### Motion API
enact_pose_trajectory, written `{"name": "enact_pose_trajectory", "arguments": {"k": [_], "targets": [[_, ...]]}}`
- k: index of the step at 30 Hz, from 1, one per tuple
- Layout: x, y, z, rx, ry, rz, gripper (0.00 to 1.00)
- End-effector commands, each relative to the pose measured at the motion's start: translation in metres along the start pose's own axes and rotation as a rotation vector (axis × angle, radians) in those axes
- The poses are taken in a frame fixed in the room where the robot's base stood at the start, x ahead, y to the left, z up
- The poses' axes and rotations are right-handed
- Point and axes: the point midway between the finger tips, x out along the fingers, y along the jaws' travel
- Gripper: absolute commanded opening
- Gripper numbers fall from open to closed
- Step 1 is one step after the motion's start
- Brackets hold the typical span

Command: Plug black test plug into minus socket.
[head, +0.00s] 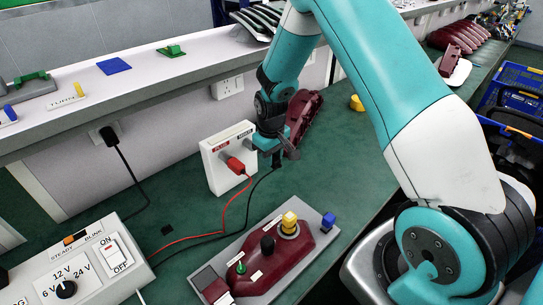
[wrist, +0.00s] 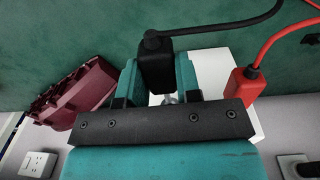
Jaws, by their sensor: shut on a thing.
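The white socket box (head: 215,172) stands on the green bench with PLUS and MINUS labels on its front. The red plug (head: 237,165) sits at the PLUS side; it also shows in the wrist view (wrist: 240,88). A bit of metal pin shows beyond the plug's body. Whether the pin is in the minus socket cannot be told.
A grey tray (head: 262,283) with a dark red tail lamp (head: 285,252) and a switch box (head: 75,272) stand in front. Another dark red lamp (head: 303,112) lies close right of my gripper. Red and black leads cross the bench.

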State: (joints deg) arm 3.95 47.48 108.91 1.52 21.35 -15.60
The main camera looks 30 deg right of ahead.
Motion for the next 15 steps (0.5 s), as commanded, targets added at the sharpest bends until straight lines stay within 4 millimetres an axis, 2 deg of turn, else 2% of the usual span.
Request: {"name": "enact_pose_trajectory", "arguments": {"k": [15], "targets": [[0.0006,-0.0001,-0.0099,-0.001,0.0,0.0,0.03]]}}
